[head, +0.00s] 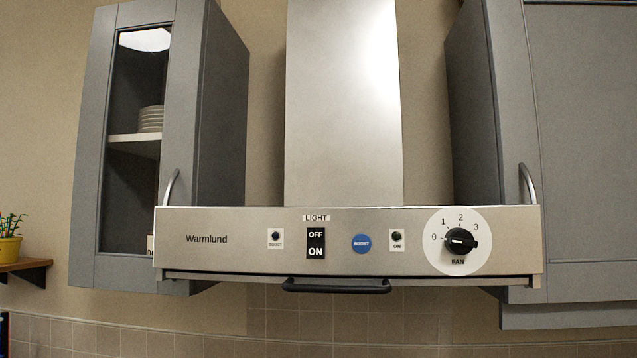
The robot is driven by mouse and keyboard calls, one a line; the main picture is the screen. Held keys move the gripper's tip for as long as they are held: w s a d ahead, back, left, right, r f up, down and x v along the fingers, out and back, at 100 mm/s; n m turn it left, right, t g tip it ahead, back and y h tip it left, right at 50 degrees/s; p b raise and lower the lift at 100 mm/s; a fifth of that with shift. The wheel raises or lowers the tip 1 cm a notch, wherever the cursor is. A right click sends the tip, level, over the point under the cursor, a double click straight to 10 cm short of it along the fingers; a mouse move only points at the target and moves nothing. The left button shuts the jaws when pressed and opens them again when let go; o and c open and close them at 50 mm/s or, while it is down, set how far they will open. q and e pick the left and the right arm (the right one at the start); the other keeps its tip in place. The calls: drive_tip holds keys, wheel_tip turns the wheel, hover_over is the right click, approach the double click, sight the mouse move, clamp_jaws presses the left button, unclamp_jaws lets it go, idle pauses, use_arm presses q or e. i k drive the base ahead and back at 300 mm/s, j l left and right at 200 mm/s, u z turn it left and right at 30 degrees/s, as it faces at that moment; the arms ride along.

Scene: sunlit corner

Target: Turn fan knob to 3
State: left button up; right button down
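The black fan knob (461,241) sits on a round white dial (471,262) at the right end of the range hood's front panel (350,221). The dial is marked 0, 1, 2 and 3, with FAN printed below. The knob's white pointer mark faces left, at or close to the 0. The 3 is at the dial's upper right. Neither of my grippers shows in the head view.
A black handle bar (336,287) runs under the hood's panel. A light switch (316,243) and a blue button (361,244) are left of the dial. Grey cabinets (222,110) flank the hood, with metal handles (528,184). The space before the panel is clear.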

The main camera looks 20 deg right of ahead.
sight(458, 241)
drive_tip(key=z, duration=1.35)
